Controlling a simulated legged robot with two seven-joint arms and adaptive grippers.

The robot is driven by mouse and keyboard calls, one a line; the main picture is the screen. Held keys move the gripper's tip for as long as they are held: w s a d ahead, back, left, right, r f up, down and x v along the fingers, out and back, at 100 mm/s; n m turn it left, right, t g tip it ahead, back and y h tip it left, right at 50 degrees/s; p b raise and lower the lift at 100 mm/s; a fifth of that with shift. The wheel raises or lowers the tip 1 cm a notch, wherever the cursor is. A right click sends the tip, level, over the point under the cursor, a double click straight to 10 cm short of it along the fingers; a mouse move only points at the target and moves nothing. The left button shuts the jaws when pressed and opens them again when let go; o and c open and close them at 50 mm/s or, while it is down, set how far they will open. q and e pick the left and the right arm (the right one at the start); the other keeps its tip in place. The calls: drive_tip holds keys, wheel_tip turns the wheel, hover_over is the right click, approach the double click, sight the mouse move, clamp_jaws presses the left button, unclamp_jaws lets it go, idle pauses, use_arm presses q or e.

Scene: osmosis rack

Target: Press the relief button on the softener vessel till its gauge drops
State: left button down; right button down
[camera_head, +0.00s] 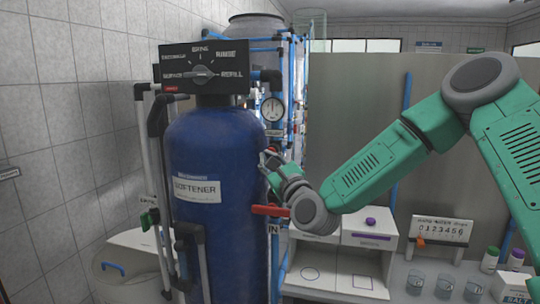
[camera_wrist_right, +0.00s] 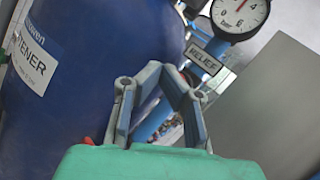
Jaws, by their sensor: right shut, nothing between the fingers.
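The softener vessel (camera_head: 215,150) is a tall blue tank with a white SOFTENER label. Its round white gauge (camera_head: 273,109) sits on the pipe at its right; in the wrist view the gauge (camera_wrist_right: 240,14) has its red needle pointing up and right. A RELIEF tag (camera_wrist_right: 203,60) hangs below the gauge. A small orange-red spot, seemingly the relief button (camera_head: 272,150), shows at my right gripper's tips. My right gripper (camera_head: 266,158) is shut and empty, beside the tank; contact with the button cannot be told. In the wrist view its fingers (camera_wrist_right: 160,71) hide the button. My left gripper is out of view.
A red valve handle (camera_head: 270,210) sticks out just below my right gripper. A black control head (camera_head: 204,68) tops the tank. A white stand (camera_head: 335,262) and several beakers (camera_head: 444,287) are at the lower right. The grey partition (camera_head: 345,110) stands behind.

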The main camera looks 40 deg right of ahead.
drive_tip(key=shift+w+d, duration=0.15)
drive_tip(key=shift+w+d+r, duration=0.1)
drive_tip(key=shift+d, duration=0.05)
drive_tip(key=shift+w+d+b, duration=0.3)
drive_tip(key=shift+d+b, duration=0.1)
drive_tip(key=shift+b, duration=0.05)
idle(1.7)
drive_tip(key=shift+s+a+b, duration=0.3)
drive_tip(key=shift+s+a, duration=0.3)
drive_tip(key=shift+a, duration=0.05)
drive_tip(key=shift+a, duration=0.1)
drive_tip(key=s+a+b, duration=0.1)
drive_tip(key=s+a, duration=0.2)
drive_tip(key=shift+s+a, duration=0.1)
drive_tip(key=shift+a, duration=0.3)
